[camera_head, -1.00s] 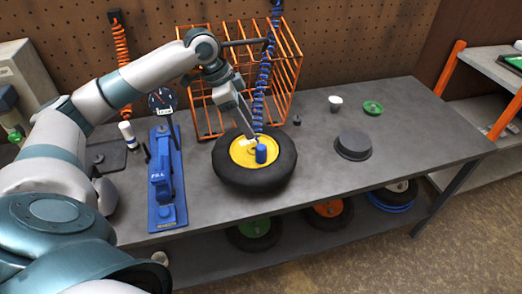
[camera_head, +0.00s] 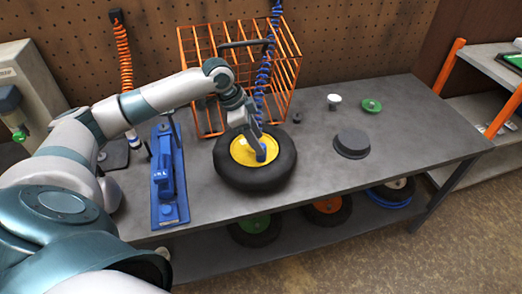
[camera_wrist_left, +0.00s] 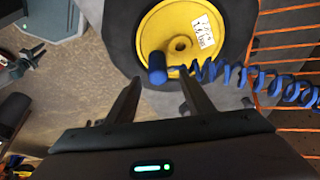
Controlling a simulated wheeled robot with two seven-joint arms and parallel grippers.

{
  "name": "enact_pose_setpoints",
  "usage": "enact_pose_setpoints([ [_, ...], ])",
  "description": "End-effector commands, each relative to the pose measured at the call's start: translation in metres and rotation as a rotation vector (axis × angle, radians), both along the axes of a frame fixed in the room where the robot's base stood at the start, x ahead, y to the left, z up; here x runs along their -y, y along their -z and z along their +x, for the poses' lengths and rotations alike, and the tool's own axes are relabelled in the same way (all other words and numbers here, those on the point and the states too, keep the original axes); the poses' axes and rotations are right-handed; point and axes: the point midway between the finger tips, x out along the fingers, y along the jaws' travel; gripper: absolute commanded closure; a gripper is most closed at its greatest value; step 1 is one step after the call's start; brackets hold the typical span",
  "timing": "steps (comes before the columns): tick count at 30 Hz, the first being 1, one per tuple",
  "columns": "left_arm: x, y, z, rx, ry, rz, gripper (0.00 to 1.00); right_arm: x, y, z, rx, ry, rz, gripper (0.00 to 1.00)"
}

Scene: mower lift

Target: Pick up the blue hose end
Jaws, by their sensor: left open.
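My left gripper (camera_head: 256,149) is over the hub, partly covering the hose end. In the left wrist view its fingers (camera_wrist_left: 159,78) are open, and the hose end appears between and just beyond their tips. Whether they touch it I cannot tell. My right gripper is not in view.
An orange wire cage (camera_head: 285,70) stands behind the wheel, with the hose hanging in front of it. A blue pump-like stand (camera_head: 168,180) is to the left.

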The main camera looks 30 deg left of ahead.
Motion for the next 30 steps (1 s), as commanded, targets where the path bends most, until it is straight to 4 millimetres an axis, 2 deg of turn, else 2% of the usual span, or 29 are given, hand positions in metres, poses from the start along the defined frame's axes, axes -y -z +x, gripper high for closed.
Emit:
enact_pose_setpoints([
  [5, 0.009, 0.016, 0.001, -0.004, 0.0, -0.002, 0.52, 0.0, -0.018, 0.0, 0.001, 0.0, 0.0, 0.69],
  [11, 0.014, 0.036, 0.006, 0.0, 0.0, -0.001, 0.52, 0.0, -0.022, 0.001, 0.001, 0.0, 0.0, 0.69],
  [26, 0.014, 0.038, 0.007, 0.0, 0.001, 0.0, 0.52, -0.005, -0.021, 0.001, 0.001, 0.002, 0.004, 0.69],
  [30, 0.014, 0.038, 0.007, 0.0, 0.0, 0.0, 0.85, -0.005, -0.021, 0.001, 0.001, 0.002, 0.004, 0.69],
])
